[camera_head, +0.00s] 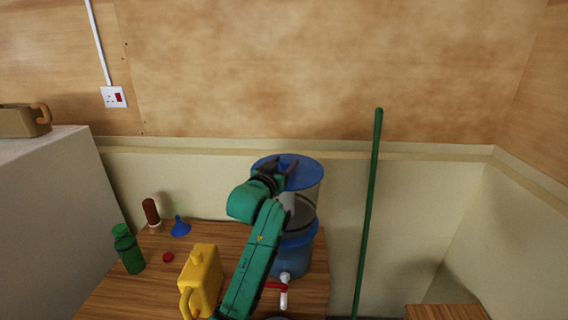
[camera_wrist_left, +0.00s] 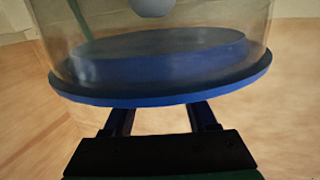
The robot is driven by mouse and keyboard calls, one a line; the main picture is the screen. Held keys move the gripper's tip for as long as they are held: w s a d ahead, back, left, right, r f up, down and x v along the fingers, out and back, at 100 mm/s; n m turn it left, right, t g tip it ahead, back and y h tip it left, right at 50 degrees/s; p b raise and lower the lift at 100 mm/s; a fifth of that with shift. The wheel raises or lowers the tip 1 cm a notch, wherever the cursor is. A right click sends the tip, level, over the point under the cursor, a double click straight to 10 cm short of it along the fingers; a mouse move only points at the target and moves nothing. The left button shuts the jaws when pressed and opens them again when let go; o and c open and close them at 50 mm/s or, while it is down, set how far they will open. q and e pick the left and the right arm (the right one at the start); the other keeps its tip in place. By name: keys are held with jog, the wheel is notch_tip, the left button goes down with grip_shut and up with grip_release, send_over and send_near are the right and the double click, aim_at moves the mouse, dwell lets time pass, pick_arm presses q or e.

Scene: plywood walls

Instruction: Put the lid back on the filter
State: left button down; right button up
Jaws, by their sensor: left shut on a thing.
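The filter (camera_head: 302,218) stands on the wooden table, with a clear upper chamber, a blue lower part and a red and white tap (camera_head: 284,290) in front. The blue round lid (camera_head: 306,176) lies level across the top of the chamber. My left gripper (camera_head: 283,168) reaches over from the front and is shut on the lid. In the left wrist view the lid's blue rim (camera_wrist_left: 160,97) lies just past my fingers (camera_wrist_left: 160,118), and the clear chamber meets it. I cannot tell whether the lid is fully seated. My right gripper is not in view.
On the table left of my arm are a yellow jug (camera_head: 203,278), a green bottle (camera_head: 128,250), a red cap (camera_head: 168,257), a blue funnel (camera_head: 180,227) and a brown-topped object (camera_head: 151,213). A green pole (camera_head: 368,210) stands right of the filter. A plywood wall rises behind.

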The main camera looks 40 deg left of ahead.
pick_arm(q)
jog(key=shift+c, duration=0.6)
grip_release()
jog(key=shift+f, duration=0.1)
